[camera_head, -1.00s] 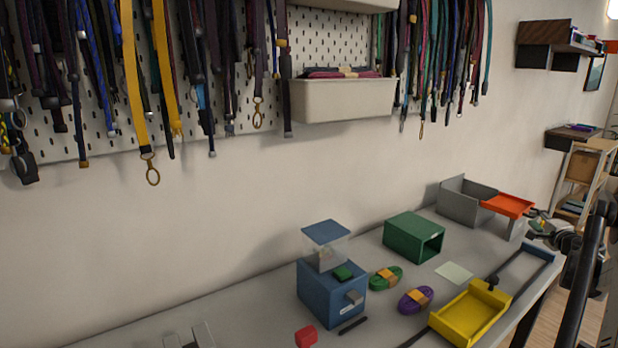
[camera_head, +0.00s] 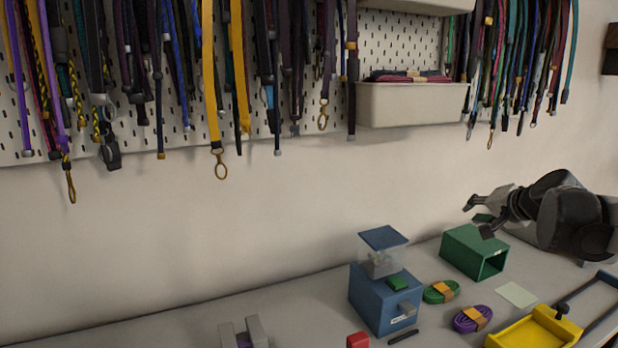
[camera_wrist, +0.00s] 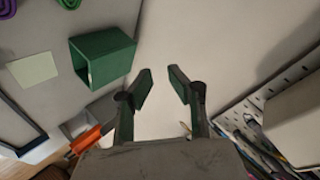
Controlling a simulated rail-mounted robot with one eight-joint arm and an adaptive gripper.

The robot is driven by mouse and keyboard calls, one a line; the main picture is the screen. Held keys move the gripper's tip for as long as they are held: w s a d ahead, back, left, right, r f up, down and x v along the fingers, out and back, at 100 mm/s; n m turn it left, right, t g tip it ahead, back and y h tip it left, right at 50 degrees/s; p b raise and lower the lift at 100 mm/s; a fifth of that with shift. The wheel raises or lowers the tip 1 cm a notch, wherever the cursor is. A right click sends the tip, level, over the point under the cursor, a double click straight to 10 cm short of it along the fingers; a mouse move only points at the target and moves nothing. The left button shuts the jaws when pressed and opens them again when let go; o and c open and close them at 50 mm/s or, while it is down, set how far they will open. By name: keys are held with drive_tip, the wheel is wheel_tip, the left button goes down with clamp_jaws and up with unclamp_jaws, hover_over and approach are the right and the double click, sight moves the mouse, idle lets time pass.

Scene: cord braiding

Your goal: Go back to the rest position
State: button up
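My gripper (camera_head: 479,218) is at the right in the head view, in the air above and beside the green open box (camera_head: 474,251). In the wrist view my gripper (camera_wrist: 160,82) has its two fingers apart, with nothing between them. The green box (camera_wrist: 103,57) shows there to the left of the fingers, apart from them. A blue machine (camera_head: 384,298) with a clear top stands on the table, left of the box. A green cord bundle (camera_head: 441,291) and a purple cord bundle (camera_head: 472,319) lie on the table. My arm hides part of the back right.
A yellow tray (camera_head: 536,332) and a pale card (camera_head: 516,295) lie at the right front. A red block (camera_head: 358,341) is at the front edge of view. A pegboard with hanging cords and a pale bin (camera_head: 412,103) is on the wall. The left tabletop is mostly clear.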

drive_tip(key=s+a+f+n+g, duration=0.25)
drive_tip(key=s+a+n, duration=0.25)
drive_tip(key=s+a, duration=1.05)
drive_tip(key=s+a+f+n+g, duration=0.1)
drive_tip(key=s+a+f+n, duration=0.1)
drive_tip(key=s, duration=0.5)
drive_tip(key=s+a+f+n+g, duration=0.1)
drive_tip(key=s+a+f+n, duration=0.1)
drive_tip(key=s+a+f, duration=0.2)
drive_tip(key=s, duration=0.3)
drive_tip(key=shift+s+a+f+h, duration=0.15)
drive_tip(key=shift+s+f+h, duration=0.15)
drive_tip(key=shift+h, duration=0.1)
